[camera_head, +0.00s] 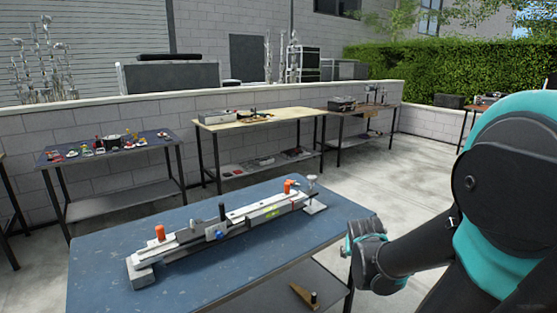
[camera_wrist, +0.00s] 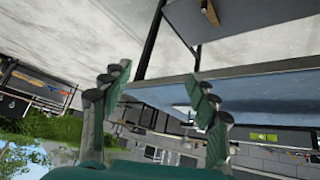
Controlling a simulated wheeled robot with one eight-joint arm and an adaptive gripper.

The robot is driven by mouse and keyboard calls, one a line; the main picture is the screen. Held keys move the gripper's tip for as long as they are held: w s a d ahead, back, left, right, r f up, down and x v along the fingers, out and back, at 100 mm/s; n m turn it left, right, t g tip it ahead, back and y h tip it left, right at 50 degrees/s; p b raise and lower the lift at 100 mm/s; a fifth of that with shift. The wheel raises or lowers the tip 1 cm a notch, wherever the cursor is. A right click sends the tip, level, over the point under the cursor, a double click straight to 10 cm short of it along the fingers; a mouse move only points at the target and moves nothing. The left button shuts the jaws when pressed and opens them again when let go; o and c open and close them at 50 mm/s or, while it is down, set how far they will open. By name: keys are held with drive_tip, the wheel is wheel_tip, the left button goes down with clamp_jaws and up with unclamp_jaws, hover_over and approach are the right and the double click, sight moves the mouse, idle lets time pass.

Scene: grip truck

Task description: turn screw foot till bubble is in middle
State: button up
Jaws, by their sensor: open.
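A long grey rail device (camera_head: 190,236) lies across the blue-topped table (camera_head: 105,250) in the head view. A yellow-green level vial (camera_head: 271,212) sits on its right half; its bubble is too small to make out. An upright screw foot with a round metal head (camera_head: 312,179) stands at the right end on a small plate (camera_head: 315,208). My gripper (camera_wrist: 160,76) is open and empty in the wrist view, with its two green-padded fingers apart. It is away from the screw foot, off the table's right edge. A yellow-green patch, probably the vial, shows in the wrist view (camera_wrist: 263,137).
The device carries orange knobs (camera_head: 160,232), a black post (camera_head: 222,211) and a blue knob (camera_head: 219,236). A wedge-shaped wooden piece (camera_head: 303,294) lies on the lower shelf. Several other tables stand along the block wall (camera_head: 50,126). Concrete floor is open to the right.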

drive_tip(key=s+a+f+n+g+y, duration=0.1)
drive_tip(key=s+a+f, duration=0.1)
drive_tip(key=s, duration=0.3)
drive_tip(key=s+a+f+n+g+y, duration=0.1)
drive_tip(key=s+a+f+g, duration=0.1)
drive_tip(key=s, duration=0.4)
drive_tip(key=shift+a+f, duration=0.5)
drive_tip(key=shift+a, duration=0.45)
drive_tip(key=shift+w, duration=0.1)
drive_tip(key=w+a+r+m+t+y, duration=0.1)
drive_tip(key=w+a+r+m+y, duration=0.15)
drive_tip(key=w, duration=0.25)
drive_tip(key=w+a+r+m+y, duration=0.1)
drive_tip(key=w+a+m+y, duration=0.1)
drive_tip(key=w+m, duration=0.3)
drive_tip(key=m+t+y, duration=0.5)
drive_tip(key=m+t, duration=0.5)
drive_tip(key=m, duration=1.2)
approach(315, 180)
drive_tip(key=x, duration=1.2)
drive_tip(key=shift+w, duration=0.15)
